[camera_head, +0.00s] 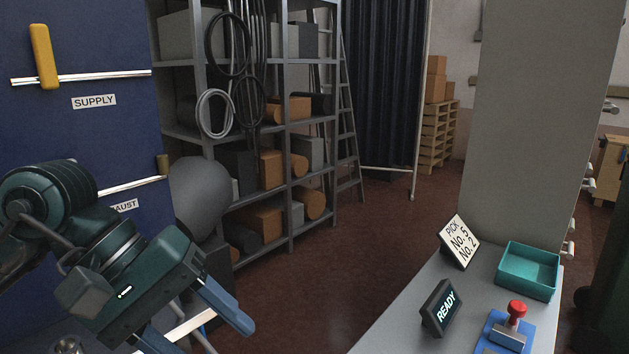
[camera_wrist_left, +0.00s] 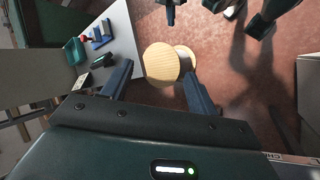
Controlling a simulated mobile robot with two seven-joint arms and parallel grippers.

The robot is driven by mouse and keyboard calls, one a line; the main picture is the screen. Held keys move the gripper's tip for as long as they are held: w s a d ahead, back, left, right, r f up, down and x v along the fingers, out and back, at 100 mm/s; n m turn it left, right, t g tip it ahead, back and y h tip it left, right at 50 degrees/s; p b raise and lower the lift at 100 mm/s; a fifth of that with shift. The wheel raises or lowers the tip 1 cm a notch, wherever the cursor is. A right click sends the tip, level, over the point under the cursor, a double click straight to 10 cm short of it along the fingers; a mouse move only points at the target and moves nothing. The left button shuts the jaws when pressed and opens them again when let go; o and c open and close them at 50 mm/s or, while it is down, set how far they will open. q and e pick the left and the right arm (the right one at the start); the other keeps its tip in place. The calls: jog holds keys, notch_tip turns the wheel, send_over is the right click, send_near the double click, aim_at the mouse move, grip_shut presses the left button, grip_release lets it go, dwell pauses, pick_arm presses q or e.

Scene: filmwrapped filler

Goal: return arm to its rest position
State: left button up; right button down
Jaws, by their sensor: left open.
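My left gripper (camera_head: 200,322) is in the lower left of the head view, in front of the blue panel (camera_head: 60,125) and away from the grey table. Its two blue-grey fingers are apart, with nothing held between them. The fingers also show spread in the left wrist view (camera_wrist_left: 158,88). Past them, a round light-wood stool-like top (camera_wrist_left: 161,62) appears lower down, over the red-brown floor, not touching the fingers as far as I can see.
A loaded shelf rack (camera_head: 290,150) stands behind. Open floor (camera_head: 345,240) lies between.

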pick_arm(q)
jog(key=s+d+r+n+g+h+p, duration=0.15)
jog(key=d+r+n+g+h, duration=0.25)
jog(key=d+n+h, duration=0.65)
jog(key=w+a+f+m+t+y, duration=0.3)
jog(key=w+a+f+m+t, duration=0.3)
jog(key=m+t, duration=0.75)
jog(key=w+a+f+m+t+y, duration=0.35)
jog(key=f+m+t, duration=0.55)
jog(key=m, duration=1)
jog(key=s+a+f+n+g+y, duration=0.1)
jog(key=s+f+n, duration=0.3)
jog(key=f, duration=0.4)
jog(key=s+a+f+n+g+y+p, duration=0.1)
jog(key=s+f+n+g+y, duration=0.3)
jog(key=f+n, duration=0.2)
jog(key=s+a+f+n+g+y, duration=0.2)
jog(key=f+n, duration=0.4)
jog(key=f, duration=0.4)
jog(key=shift+s+f+g+y, duration=0.4)
jog(key=shift+s+y, duration=0.3)
jog(key=shift+s, duration=0.35)
jog(key=shift+a+r, duration=0.1)
jog(key=shift+r, duration=0.05)
